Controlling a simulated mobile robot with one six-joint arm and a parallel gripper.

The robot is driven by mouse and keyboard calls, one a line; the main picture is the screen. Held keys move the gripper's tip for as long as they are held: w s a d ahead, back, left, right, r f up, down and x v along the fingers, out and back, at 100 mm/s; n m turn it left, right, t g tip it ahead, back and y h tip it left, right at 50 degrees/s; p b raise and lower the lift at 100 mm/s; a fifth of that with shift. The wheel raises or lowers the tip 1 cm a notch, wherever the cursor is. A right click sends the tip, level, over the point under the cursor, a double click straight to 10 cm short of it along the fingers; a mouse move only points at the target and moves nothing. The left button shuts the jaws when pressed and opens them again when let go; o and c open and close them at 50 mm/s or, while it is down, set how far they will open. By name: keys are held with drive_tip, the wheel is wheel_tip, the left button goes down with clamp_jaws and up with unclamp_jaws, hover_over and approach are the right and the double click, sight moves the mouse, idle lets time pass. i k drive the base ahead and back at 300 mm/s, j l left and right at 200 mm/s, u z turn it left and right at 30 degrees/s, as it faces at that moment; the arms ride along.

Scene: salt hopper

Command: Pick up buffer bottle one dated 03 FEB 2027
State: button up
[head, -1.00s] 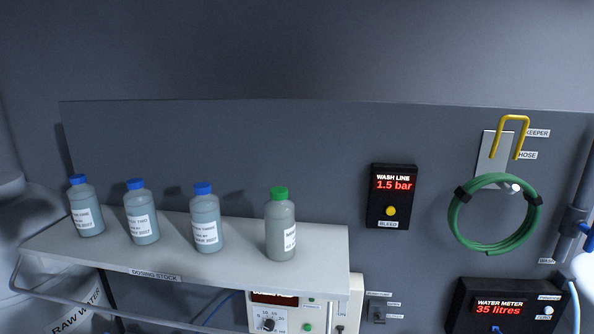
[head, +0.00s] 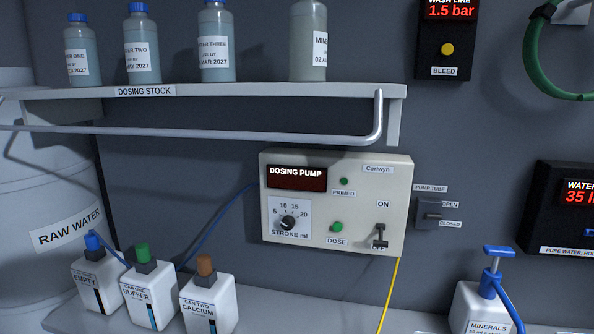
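Buffer bottle one (head: 78,50) stands upright at the left end of the dosing stock shelf (head: 250,90). It is a blue-grey bottle with a blue cap, and its label is partly readable as "...ER ONE ... 2027"; the full date is too small to be sure of. Bottle two (head: 143,48) and bottle three (head: 215,45), both blue-capped, stand to its right on the same shelf. A minerals bottle (head: 308,40) stands farther right, its top cut off by the picture edge. My gripper is not in view.
A metal rail (head: 200,132) runs along the shelf front. Below are the dosing pump (head: 337,205), the empty can (head: 95,282), the buffer can (head: 150,297), the calcium can (head: 208,305) and a minerals container (head: 485,308). A raw water tank (head: 40,190) stands at the left.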

sight(82, 54)
drive_tip(key=u, duration=1.5)
